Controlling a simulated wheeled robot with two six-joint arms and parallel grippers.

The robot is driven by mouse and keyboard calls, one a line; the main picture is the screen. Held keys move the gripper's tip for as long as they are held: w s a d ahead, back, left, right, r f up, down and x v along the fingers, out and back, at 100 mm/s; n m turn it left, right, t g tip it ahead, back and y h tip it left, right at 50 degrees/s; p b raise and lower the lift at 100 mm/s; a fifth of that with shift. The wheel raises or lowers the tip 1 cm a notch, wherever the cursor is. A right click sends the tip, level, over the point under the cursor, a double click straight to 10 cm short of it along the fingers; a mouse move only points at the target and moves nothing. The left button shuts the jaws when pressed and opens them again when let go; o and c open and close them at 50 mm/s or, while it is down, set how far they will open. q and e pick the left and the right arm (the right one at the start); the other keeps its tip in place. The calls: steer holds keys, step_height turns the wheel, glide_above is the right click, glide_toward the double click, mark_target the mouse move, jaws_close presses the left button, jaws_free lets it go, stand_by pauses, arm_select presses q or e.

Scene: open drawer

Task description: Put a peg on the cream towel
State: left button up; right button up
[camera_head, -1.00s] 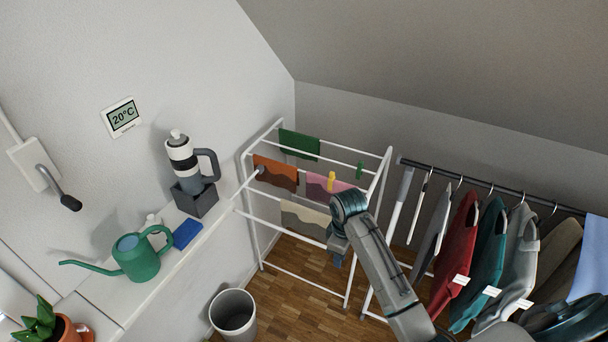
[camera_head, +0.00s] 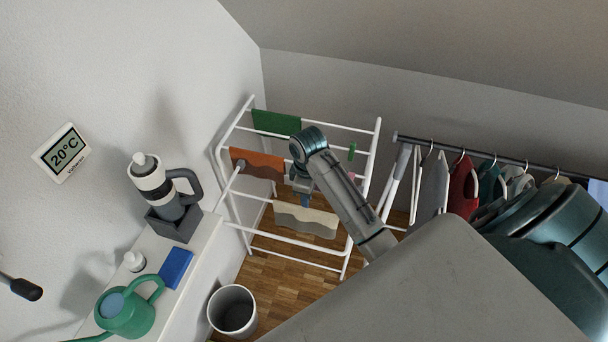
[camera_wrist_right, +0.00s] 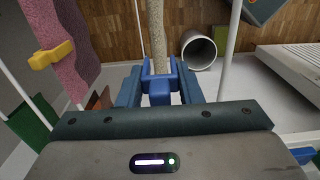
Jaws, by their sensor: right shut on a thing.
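The cream towel (camera_head: 318,222) hangs over a lower bar of the white drying rack in the head view. In the right wrist view, the towel (camera_wrist_right: 157,35) shows nearly edge-on. My right gripper (camera_head: 304,198) is at the towel's top edge, shut on a blue peg (camera_wrist_right: 160,84). The peg's two prongs point toward the towel, whose near end shows between them; I cannot tell whether they touch it. A yellow peg (camera_wrist_right: 52,55) is on the pink towel (camera_wrist_right: 62,30). A green peg (camera_head: 351,151) is on a rack bar. My left gripper is not in view.
The rack (camera_head: 226,180) also holds a green towel (camera_head: 275,122) and an orange towel (camera_head: 257,163). Hangers with clothes (camera_head: 462,188) are to the right. A bin (camera_head: 232,309) stands on the floor at the front.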

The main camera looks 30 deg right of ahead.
mark_target(306, 220)
steer(key=shift+s+r, duration=0.1)
steer(key=shift+s, duration=0.05)
steer(key=shift+w+f, duration=0.6)
steer(key=shift+f, duration=0.5)
steer(key=shift+s+f, duration=0.35)
steer(key=shift+f, duration=0.3)
steer(key=shift+w+f+b, duration=0.2)
steer(key=shift+f+b, duration=0.15)
steer(key=shift+f, duration=0.95)
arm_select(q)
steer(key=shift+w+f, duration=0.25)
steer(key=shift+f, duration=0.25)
arm_select(e)
steer(key=shift+f, duration=0.95)
steer(key=o, duration=1)
